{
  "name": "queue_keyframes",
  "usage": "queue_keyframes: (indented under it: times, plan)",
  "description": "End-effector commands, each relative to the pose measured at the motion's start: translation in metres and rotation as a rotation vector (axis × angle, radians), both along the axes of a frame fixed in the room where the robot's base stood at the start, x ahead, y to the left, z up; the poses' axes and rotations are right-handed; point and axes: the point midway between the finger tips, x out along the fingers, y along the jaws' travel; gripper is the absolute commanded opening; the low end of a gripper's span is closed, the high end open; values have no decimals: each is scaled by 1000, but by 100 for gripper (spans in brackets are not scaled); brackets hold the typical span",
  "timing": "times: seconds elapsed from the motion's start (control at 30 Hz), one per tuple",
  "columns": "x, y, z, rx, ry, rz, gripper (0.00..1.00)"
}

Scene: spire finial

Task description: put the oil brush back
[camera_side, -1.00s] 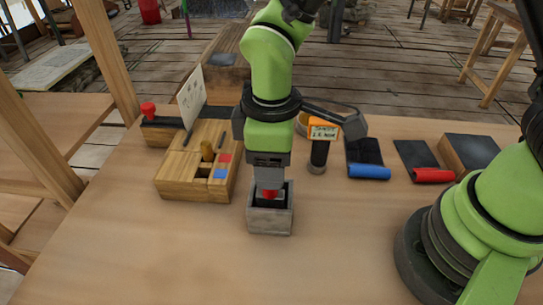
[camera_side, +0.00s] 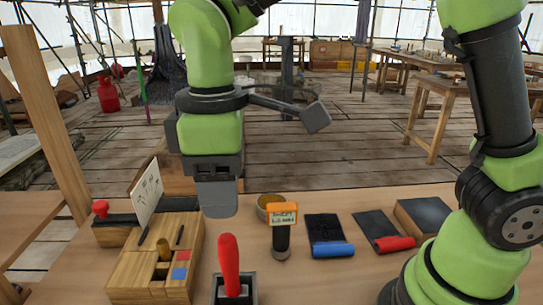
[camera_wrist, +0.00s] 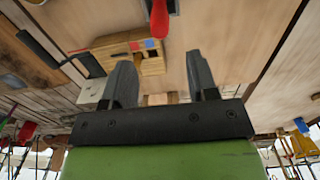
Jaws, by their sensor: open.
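A red handle (camera_side: 230,265), which I take for the oil brush, stands nearly upright in a small grey box (camera_side: 250,290) at the front edge of the side view. Its lower end is hidden inside the box. The red handle (camera_wrist: 158,18) also shows at the top of the wrist view. My gripper (camera_side: 218,208) hangs above and slightly left of the handle, apart from it. In the wrist view my gripper (camera_wrist: 162,80) has its two fingers spread, with nothing between them.
A wooden block (camera_side: 158,262) with slots and red and blue patches stands left of the grey box. A labelled dark tool (camera_side: 282,235) stands to the right. Beyond are a blue roller (camera_side: 333,250) and a red roller (camera_side: 395,244) by dark slabs. A bowl (camera_side: 268,205) stands behind.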

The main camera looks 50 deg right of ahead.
Motion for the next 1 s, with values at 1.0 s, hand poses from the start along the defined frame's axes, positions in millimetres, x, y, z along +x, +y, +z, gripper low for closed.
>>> queue_keyframes:
  times: [1.0]
  plan:
    - [-118,-135,64,514,-457,-1101,53]
